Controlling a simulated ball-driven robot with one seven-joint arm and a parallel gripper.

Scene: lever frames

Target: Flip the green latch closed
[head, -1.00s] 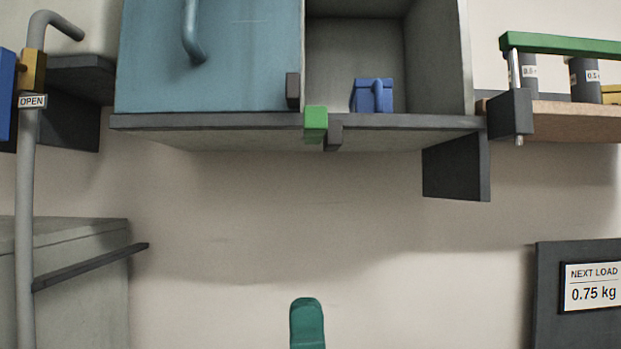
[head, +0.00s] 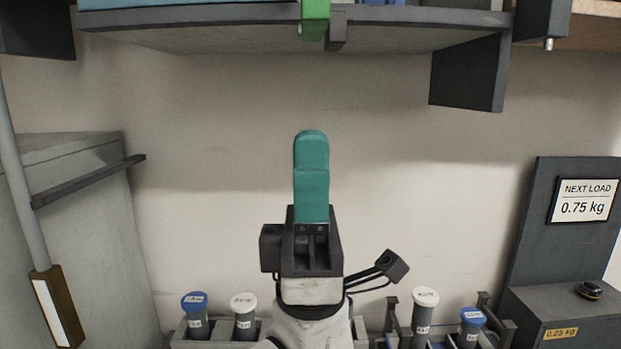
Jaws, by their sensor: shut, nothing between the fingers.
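The green latch (head: 314,18) is a small green block on the front edge of the grey shelf unit (head: 230,39), at the top of the head view. It hangs down past the edge, beside a dark grey catch (head: 337,30); its top is cut off. My gripper (head: 311,137) has teal fingers pressed together, pointing up, with nothing between them. In the picture it is straight below the latch, with a clear gap. The depth between them is hard to judge.
A dark bracket (head: 470,72) hangs under the shelf at right. A grey cabinet (head: 75,230) with a ledge stands left. Several capped vials (head: 245,315) stand in racks below. A "NEXT LOAD 0.75 kg" sign (head: 585,200) is at right. The wall area around my gripper is clear.

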